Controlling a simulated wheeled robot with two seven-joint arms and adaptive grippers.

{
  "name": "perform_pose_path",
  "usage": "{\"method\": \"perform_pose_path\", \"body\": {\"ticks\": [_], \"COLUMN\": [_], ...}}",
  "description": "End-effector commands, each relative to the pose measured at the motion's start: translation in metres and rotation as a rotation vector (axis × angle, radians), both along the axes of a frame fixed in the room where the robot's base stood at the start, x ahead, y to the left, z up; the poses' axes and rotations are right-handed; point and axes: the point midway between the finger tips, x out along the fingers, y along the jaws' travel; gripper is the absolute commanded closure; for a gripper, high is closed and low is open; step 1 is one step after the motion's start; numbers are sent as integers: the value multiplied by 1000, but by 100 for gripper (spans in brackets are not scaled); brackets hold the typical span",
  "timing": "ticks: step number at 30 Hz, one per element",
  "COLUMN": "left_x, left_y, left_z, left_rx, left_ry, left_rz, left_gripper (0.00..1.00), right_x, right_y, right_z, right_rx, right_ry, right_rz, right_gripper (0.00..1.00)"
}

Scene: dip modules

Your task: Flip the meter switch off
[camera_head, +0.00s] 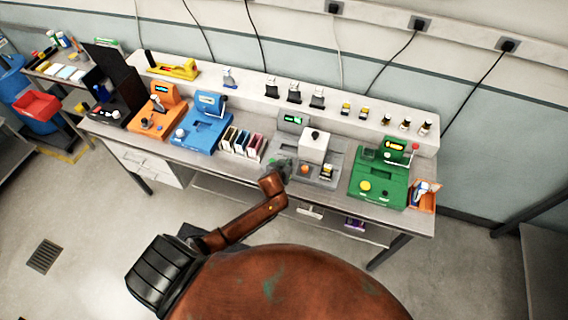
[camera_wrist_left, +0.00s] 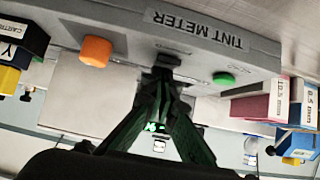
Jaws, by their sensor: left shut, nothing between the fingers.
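The grey tint meter (camera_head: 338,158) stands mid-bench, with a white block (camera_head: 314,144) on top and a lit green display (camera_head: 292,119) behind. In the left wrist view its front panel (camera_wrist_left: 115,28) appears upside down, with the label "TINT METER", an orange knob (camera_wrist_left: 95,51) and a green button (camera_wrist_left: 223,79). My left gripper (camera_head: 279,164) is at the meter's left front. In the wrist view its dark green fingers (camera_wrist_left: 166,62) are shut and empty, with the tips over the panel between knob and button. The fingertips hide that spot; I cannot tell the switch or any contact. My right gripper is out of view.
Several colored cassette boxes (camera_head: 243,141) stand just left of the meter. A blue device (camera_head: 201,130) and an orange device (camera_head: 157,112) are farther left. A green device (camera_head: 378,175) stands to the right. Small bottles line the shelf behind.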

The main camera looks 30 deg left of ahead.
Motion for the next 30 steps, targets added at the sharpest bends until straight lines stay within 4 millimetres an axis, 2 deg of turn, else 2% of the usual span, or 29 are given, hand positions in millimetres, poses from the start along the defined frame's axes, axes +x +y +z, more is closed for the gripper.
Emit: {"method": "perform_pose_path", "body": {"ticks": [13,26,30], "left_x": [10,14,15], "left_y": [1,3,3], "left_z": [3,5,11], "left_rx": [1,-1,-1], "left_ry": [1,2,1], "left_rz": [-1,1,1], "left_gripper": [100,100,100], "right_x": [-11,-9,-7], "right_y": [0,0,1], "right_z": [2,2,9], "right_rx": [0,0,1], "right_ry": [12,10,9], "right_rz": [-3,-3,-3], "right_gripper": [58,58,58]}}
